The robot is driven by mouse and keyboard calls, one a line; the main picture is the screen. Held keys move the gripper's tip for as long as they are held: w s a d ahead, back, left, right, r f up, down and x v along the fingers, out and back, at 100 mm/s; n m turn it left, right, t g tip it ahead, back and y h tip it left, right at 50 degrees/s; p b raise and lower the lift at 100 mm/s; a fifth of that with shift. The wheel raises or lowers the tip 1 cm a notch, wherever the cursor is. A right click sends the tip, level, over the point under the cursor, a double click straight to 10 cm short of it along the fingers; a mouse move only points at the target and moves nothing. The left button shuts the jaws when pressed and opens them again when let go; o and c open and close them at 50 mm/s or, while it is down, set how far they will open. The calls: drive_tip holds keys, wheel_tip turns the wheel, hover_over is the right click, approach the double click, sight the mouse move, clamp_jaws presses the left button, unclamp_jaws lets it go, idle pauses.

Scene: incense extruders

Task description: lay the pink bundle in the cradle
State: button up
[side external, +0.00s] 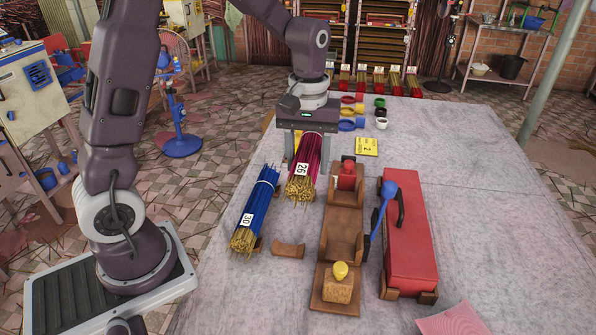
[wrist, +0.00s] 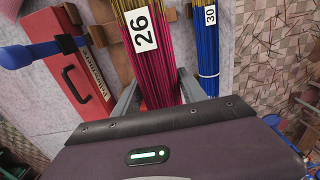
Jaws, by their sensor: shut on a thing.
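The pink bundle (side external: 308,165), with tan stick ends and a white "26" label, points toward the camera. My gripper (side external: 308,150) is shut around it, one finger on each side. In the wrist view the bundle (wrist: 150,60) runs between the fingers (wrist: 158,95). I cannot tell whether its underside touches anything. A small curved wooden saddle (side external: 288,249) sits empty on the table, in front of the bundle's tan end. A long wooden stand (side external: 341,245) with an open middle trough lies to the right; I cannot tell which of these is the cradle.
A blue bundle (side external: 257,208), labelled 30, lies left of the pink one. A red box (side external: 407,240) with a black handle and a blue-knobbed lever (side external: 388,192) stand right of the wooden stand. A yellow card (side external: 367,147) and coloured rings lie behind. The far right table is clear.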

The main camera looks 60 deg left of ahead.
drive_tip(key=w+d, duration=0.4)
drive_tip(key=d, duration=0.4)
drive_tip(key=shift+w+a+f, duration=0.1)
drive_tip(key=shift+f, duration=3.3)
drive_tip(key=shift+w+a+f, duration=0.1)
drive_tip(key=shift+f, duration=3.3)
drive_tip(key=o, duration=1)
drive_tip(key=shift+c, duration=0.2)
drive_tip(key=shift+r, duration=0.15)
wheel_tip(320, 180, up, 8)
